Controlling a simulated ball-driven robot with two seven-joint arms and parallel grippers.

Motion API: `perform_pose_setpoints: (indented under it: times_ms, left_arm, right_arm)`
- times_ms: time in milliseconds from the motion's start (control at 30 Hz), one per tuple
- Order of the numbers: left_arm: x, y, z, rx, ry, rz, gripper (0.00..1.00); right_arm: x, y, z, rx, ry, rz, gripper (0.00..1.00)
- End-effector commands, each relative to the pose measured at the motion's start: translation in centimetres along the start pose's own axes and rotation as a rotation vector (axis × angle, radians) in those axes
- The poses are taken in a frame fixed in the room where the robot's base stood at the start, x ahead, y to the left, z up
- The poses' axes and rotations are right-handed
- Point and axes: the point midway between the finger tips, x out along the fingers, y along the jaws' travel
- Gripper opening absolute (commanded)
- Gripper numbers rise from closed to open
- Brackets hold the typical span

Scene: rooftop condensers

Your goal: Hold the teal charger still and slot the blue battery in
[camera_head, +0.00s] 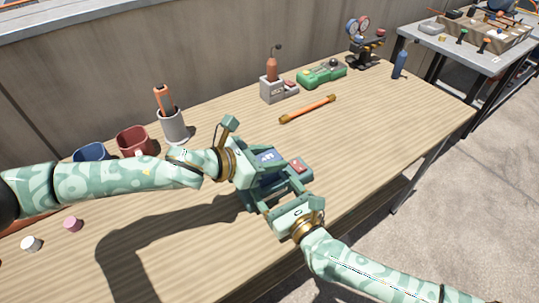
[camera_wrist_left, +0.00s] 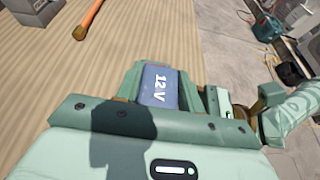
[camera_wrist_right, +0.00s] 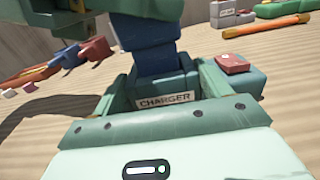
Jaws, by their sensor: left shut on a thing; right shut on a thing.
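The teal charger (camera_wrist_right: 168,101) stands on the table, its label facing my right wrist camera. A red-topped part (camera_head: 299,165) sits at its right side. My right gripper (camera_wrist_right: 163,92) is shut on the charger, one finger on each side. The blue battery (camera_wrist_left: 159,84), marked 12 V, is in my left gripper (camera_wrist_left: 172,92), which is shut on it. In the right wrist view the battery (camera_wrist_right: 158,62) is upright directly over the charger. Its lower end is hidden behind the charger's front, so I cannot tell how deep it sits.
Behind are an orange bar (camera_head: 307,109), a green device (camera_head: 321,75), a grey holder (camera_head: 271,92) and a gauge stand (camera_head: 364,50). A grey cup (camera_head: 174,127) and red mug (camera_head: 134,141) stand near my left arm. The table's right part is clear.

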Motion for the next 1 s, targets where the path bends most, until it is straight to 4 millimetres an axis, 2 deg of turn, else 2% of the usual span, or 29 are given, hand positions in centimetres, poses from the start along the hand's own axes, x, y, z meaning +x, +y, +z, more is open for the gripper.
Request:
perform_pose_setpoints:
  times_ms: [1000]
  left_arm:
    - [0.5, 0.0, -1.1, 0.001, -0.001, 0.000, 0.08]
  right_arm:
    - [0.0, 0.1, 0.0, 0.001, 0.001, 0.001, 0.39]
